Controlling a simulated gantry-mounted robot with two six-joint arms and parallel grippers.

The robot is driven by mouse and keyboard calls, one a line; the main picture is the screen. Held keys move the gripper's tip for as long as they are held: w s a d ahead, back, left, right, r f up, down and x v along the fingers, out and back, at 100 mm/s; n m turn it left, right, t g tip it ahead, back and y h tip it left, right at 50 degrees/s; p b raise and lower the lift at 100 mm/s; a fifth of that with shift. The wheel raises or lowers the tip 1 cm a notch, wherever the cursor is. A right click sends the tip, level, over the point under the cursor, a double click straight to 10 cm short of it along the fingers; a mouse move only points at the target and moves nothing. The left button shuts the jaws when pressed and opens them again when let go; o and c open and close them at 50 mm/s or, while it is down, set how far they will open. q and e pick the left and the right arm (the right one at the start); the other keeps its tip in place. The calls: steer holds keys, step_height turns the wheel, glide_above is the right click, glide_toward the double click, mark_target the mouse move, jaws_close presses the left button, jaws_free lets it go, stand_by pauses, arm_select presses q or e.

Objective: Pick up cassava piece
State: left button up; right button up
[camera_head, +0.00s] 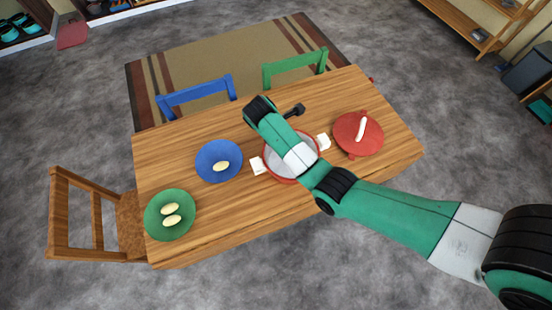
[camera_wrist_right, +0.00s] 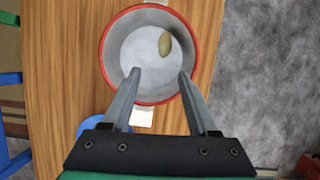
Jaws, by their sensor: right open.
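A yellowish cassava piece (camera_wrist_right: 165,43) lies inside the red-rimmed pot (camera_wrist_right: 104,55), near its upper right wall in the right wrist view. In the head view my right arm covers much of the pot (camera_head: 271,172) and hides this piece. My right gripper (camera_wrist_right: 160,72) is open and empty, its fingers reaching over the pot, apart from the piece. It shows dark in the head view (camera_head: 297,110). Two more cassava pieces (camera_head: 170,215) lie on the green plate (camera_head: 183,232), and one (camera_head: 221,166) on the blue plate (camera_head: 208,150). My left gripper is out of view.
A red lid (camera_head: 349,144) with a pale handle lies right of the pot on the wooden table (camera_head: 240,215). White pads (camera_head: 257,166) flank the pot. Blue (camera_head: 198,92) and green (camera_head: 295,66) chairs stand at the far side, a wooden chair (camera_head: 75,215) at the left.

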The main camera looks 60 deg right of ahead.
steer(key=shift+g, duration=0.3)
steer(key=b+x, duration=0.2)
steer(key=x, duration=0.2)
steer(key=b+x, duration=0.2)
steer(key=x, duration=0.3)
steer(key=a+b+x, duration=0.1)
steer(key=b+x, duration=0.1)
steer(key=x, duration=0.2)
steer(key=shift+s+f, duration=0.15)
steer(key=shift+f, duration=0.25)
steer(key=shift+d+f, duration=0.15)
steer(key=shift+f, duration=0.1)
steer(key=b+x, duration=0.2)
steer(key=x, duration=0.3)
steer(key=shift+d+f+b, duration=0.1)
steer(key=shift+d+b, duration=0.05)
steer(key=shift+b, duration=0.2)
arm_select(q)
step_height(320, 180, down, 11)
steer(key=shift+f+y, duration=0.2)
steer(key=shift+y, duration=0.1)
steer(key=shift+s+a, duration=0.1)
arm_select(e)
jaws_close()
